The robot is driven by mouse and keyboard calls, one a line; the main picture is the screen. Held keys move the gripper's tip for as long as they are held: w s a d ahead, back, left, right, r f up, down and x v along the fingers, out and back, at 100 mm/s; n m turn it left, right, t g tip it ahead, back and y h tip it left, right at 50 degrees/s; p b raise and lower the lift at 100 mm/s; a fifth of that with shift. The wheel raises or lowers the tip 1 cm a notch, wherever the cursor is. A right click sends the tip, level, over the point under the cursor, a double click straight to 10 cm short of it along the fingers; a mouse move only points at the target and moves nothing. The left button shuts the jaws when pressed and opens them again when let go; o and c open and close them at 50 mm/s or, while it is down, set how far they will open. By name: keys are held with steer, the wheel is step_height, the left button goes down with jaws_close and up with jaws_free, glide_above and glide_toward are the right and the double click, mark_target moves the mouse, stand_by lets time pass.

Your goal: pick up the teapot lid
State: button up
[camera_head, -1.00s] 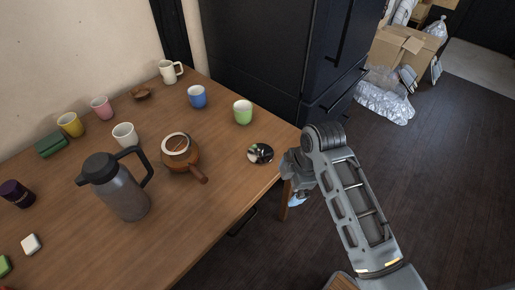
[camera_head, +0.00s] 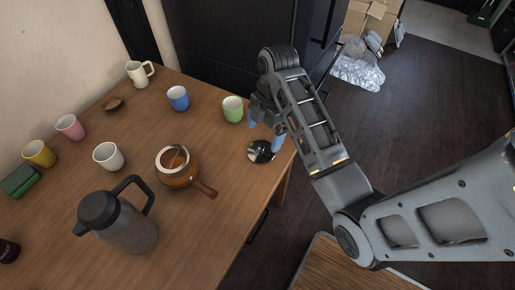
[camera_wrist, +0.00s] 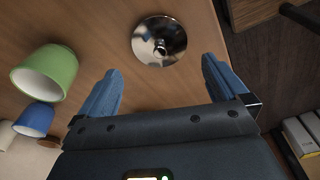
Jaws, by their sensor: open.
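The teapot lid (camera_head: 261,152) is a shiny silver disc lying flat near the table's right edge. In the wrist view the lid (camera_wrist: 160,40) shows its round knob facing up, just beyond and between the fingertips. My gripper (camera_head: 265,135) is above the lid, pointing down, with its blue fingers apart. In the wrist view the gripper (camera_wrist: 161,68) is empty, and the fingers do not appear to touch the lid. A brown pot (camera_head: 176,178) with a side handle and an open top stands to the left of the lid.
A green cup (camera_head: 232,109) stands close to my gripper on the left; a blue cup (camera_head: 178,98) is farther left. A dark grey jug (camera_head: 122,222) stands at the front left. The wooden table (camera_head: 225,215) is clear in front of the lid.

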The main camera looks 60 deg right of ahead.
mark_target(262, 147)
steer(key=shift+a+f, duration=0.2)
steer(key=shift+f, duration=1.3)
steer(key=shift+a+f, duration=0.15)
steer(key=shift+f, duration=1.35)
steer(key=shift+a, duration=0.1)
steer(key=c, duration=1.3)
steer(key=shift+f, duration=0.1)
